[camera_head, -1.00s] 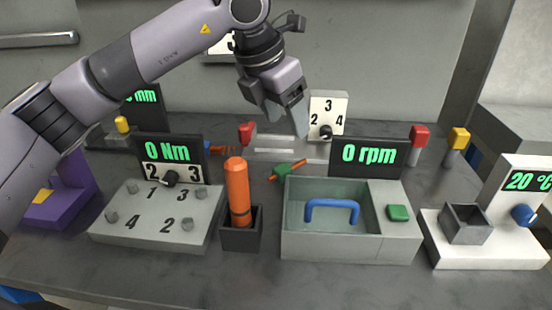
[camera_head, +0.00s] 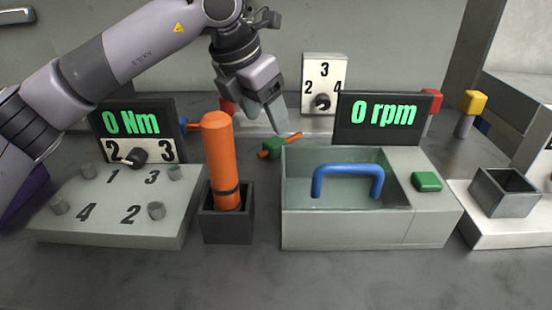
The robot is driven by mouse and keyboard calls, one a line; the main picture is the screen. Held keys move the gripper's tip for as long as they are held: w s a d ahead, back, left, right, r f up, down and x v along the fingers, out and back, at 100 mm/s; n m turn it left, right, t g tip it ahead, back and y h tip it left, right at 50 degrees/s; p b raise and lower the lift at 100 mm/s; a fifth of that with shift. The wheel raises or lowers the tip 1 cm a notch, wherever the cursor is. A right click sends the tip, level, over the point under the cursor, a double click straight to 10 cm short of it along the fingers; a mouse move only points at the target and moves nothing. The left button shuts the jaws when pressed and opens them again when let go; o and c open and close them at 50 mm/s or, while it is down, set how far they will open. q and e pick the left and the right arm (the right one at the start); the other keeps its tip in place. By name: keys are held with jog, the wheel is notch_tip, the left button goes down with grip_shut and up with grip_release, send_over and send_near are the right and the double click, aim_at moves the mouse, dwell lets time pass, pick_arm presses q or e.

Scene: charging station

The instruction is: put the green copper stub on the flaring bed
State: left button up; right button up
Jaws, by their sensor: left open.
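The green copper stub (camera_head: 273,147) is a green block with orange copper ends. It lies tilted in the picture on the table behind the grey basin. My left gripper (camera_head: 274,118) is open and empty, with its fingers pointing down just above the stub in the picture. I cannot tell the exact height gap. A pale low bar (camera_head: 252,130) behind the stub may be the flaring bed, but my gripper partly covers it and I cannot be sure. My right gripper is not in view.
The grey basin (camera_head: 292,225) with a blue handle (camera_head: 348,170) stands in front of the stub. An orange cylinder (camera_head: 220,150) stands upright in a dark holder (camera_head: 228,228). The front table strip is clear.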

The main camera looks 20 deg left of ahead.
aim_at(275, 141)
pick_arm(q)
jog(key=x, duration=0.3)
jog(key=b+x, duration=0.1)
jog(key=x, duration=0.3)
jog(key=shift+w+a, duration=0.2)
jog(key=shift+r, duration=0.1)
jog(key=c, duration=1.2)
